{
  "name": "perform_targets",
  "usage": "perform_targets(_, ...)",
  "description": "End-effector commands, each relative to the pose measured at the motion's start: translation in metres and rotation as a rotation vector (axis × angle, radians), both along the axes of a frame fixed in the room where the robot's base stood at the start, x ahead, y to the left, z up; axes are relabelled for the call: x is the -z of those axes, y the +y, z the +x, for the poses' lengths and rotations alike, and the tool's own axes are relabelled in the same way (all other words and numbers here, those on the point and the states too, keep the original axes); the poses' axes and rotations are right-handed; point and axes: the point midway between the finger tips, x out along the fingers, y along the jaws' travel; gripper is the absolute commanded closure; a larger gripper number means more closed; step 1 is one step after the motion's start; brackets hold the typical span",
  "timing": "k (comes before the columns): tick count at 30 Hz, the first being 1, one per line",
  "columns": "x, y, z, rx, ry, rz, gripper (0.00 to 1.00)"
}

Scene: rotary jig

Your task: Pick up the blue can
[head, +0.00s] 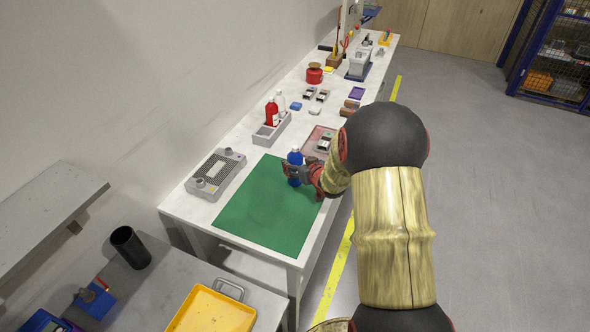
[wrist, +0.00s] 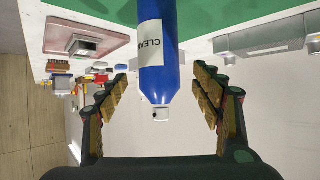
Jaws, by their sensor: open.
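The blue can (head: 295,158) stands on the green mat (head: 255,212) near its far edge. In the wrist view, which looks upside down, the blue can (wrist: 158,78) has a white label with dark letters and a small whitish nozzle or cap. My gripper (head: 293,171) is at the can, and my arm reaches in from the right. In the wrist view my gripper (wrist: 160,80) is open, with one finger on each side of the can. A gap shows between the can and each finger. The head view partly hides the can's lower part behind the fingers.
A grey holder (head: 269,133) with a red bottle (head: 271,113) and a white bottle stands behind the mat. A grey jig plate (head: 214,175) lies to the left. A pinkish tray (head: 318,140) is just beyond the can. The near part of the mat is clear.

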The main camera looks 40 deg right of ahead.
Motion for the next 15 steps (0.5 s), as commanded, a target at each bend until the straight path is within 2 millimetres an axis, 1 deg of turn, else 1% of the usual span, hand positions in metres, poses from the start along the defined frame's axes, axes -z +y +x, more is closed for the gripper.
perform_targets(3, 0.013, -0.003, 0.012, -0.001, 0.001, 0.001, 0.34)
perform_targets(6, 0.021, -0.007, 0.024, -0.001, 0.0, 0.0, 0.34)
perform_targets(10, 0.026, -0.01, 0.035, 0.0, -0.001, 0.0, 0.34)
perform_targets(15, 0.026, -0.011, 0.039, 0.001, 0.0, 0.0, 0.34)
